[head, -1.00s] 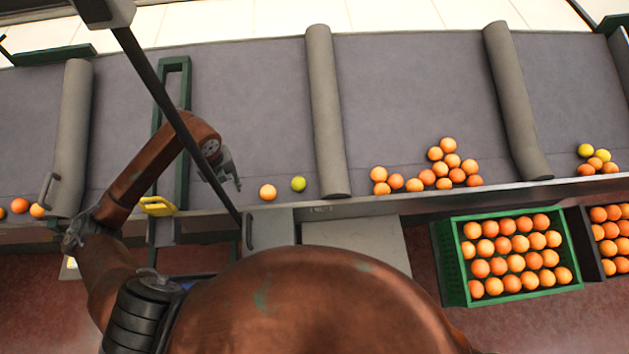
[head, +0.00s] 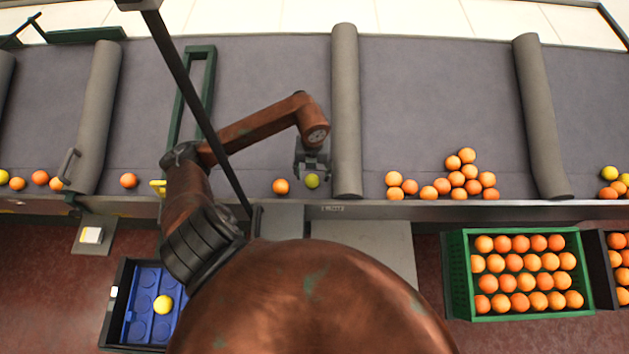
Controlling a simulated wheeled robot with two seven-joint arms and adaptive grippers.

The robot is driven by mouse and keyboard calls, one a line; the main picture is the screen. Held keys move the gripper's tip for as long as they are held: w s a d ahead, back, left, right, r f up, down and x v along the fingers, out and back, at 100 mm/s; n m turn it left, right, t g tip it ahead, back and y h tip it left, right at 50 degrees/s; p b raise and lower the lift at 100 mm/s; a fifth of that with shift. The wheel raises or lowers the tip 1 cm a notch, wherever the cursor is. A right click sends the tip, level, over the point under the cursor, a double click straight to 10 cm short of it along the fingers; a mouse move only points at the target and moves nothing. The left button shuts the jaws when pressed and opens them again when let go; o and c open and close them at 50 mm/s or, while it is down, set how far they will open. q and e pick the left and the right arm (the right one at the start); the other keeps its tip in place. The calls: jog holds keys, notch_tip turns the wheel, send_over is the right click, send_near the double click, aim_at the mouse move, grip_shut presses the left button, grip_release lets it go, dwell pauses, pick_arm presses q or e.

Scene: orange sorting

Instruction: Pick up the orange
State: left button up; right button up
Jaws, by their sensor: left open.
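A lone orange (head: 281,186) lies on the grey sorting table near its front edge. A yellow-green fruit (head: 312,181) lies just to its right, apart from it. My left gripper (head: 312,170) is open and empty, pointing down at the yellow-green fruit, slightly right of and behind the lone orange. Whether it touches the yellow-green fruit I cannot tell. My right gripper is not in view.
A grey padded divider (head: 346,110) stands close to the right of my gripper. Beyond it lies a pile of oranges (head: 468,172). A green crate (head: 458,275) is full of oranges. A blue-lined box (head: 133,325) at lower left holds one yellow fruit (head: 163,304).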

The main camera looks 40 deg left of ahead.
aim_at(312, 178)
pick_arm(q)
jog(key=f, duration=0.2)
jog(key=shift+s+f, duration=0.2)
jog(key=shift+f, duration=0.15)
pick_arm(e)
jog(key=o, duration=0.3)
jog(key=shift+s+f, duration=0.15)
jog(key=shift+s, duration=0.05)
pick_arm(q)
jog(key=shift+f, duration=0.45)
jog(key=c, duration=1.2)
jog(key=shift+w, duration=0.1)
jog(key=shift+c, duration=0.2)
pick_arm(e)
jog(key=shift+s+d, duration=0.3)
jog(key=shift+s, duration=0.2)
